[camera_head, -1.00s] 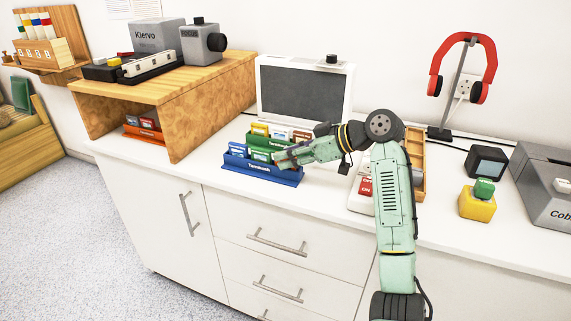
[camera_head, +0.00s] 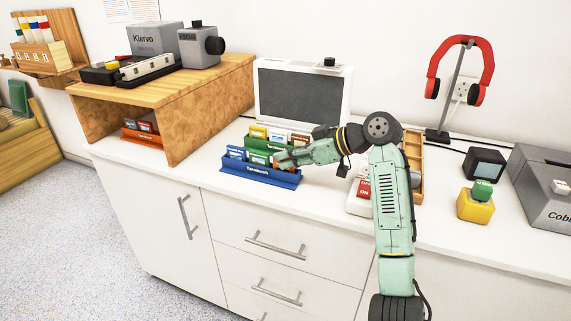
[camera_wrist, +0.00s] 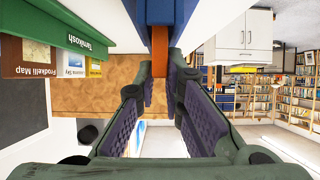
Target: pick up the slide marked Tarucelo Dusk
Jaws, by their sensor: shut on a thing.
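My gripper (camera_head: 279,160) is at the right end of the blue rack (camera_head: 258,174) on the white counter. In the wrist view its purple-padded fingers (camera_wrist: 161,72) are shut on an orange-brown slide (camera_wrist: 160,48), whose far edge meets the blue rack (camera_wrist: 150,12). The slide's label does not show, so I cannot read whether it is Tarucelo Dusk. Blue-labelled slides (camera_head: 236,153) stand in the left part of this rack. Whether the held slide is clear of its slot cannot be told.
A wooden shelf (camera_head: 205,115) is on the left; a white device (camera_head: 357,205) is under my arm.

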